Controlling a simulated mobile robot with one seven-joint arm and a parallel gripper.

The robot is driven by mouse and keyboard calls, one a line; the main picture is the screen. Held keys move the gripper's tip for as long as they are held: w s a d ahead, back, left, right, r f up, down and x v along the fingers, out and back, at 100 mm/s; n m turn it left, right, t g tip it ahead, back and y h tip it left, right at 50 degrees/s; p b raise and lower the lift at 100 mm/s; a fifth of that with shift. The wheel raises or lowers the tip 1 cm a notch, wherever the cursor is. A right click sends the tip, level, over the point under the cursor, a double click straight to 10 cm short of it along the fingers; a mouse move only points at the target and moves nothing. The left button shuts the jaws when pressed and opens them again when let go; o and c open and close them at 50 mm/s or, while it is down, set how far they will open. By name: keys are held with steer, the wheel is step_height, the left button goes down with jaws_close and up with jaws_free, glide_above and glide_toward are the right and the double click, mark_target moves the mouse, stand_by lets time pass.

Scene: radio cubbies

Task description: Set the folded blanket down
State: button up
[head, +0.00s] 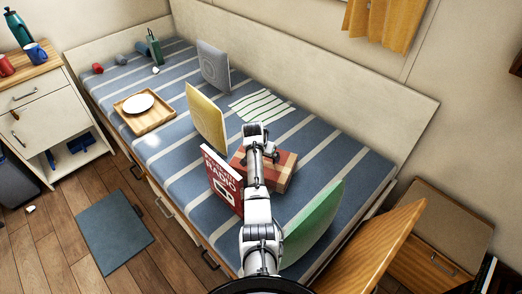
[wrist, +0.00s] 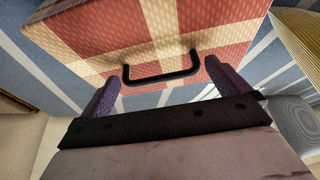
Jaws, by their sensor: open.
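The folded blanket (head: 281,172) looks like a red and tan checked block on the blue striped bed, partly hidden by my arm in the head view. In the wrist view the blanket (wrist: 205,25) fills the top, with a black handle (wrist: 162,72) on the side facing me. My gripper (wrist: 166,84) is open, its two purple fingers apart on either side of the handle. The handle lies between the fingertips; I cannot tell whether they touch it. The fingertips are hard to see in the head view.
The bed (head: 187,166) also holds a red radio book (head: 222,182), a yellow panel (head: 207,117), a green panel (head: 313,222), a grey panel (head: 214,65) and a wooden tray (head: 131,117) with a white plate. A wooden board (head: 380,250) stands at the lower right.

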steer(key=v, duration=1.1)
steer(key=shift+s+r, duration=0.3)
steer(key=shift+r, duration=0.05)
steer(key=shift+a, duration=0.15)
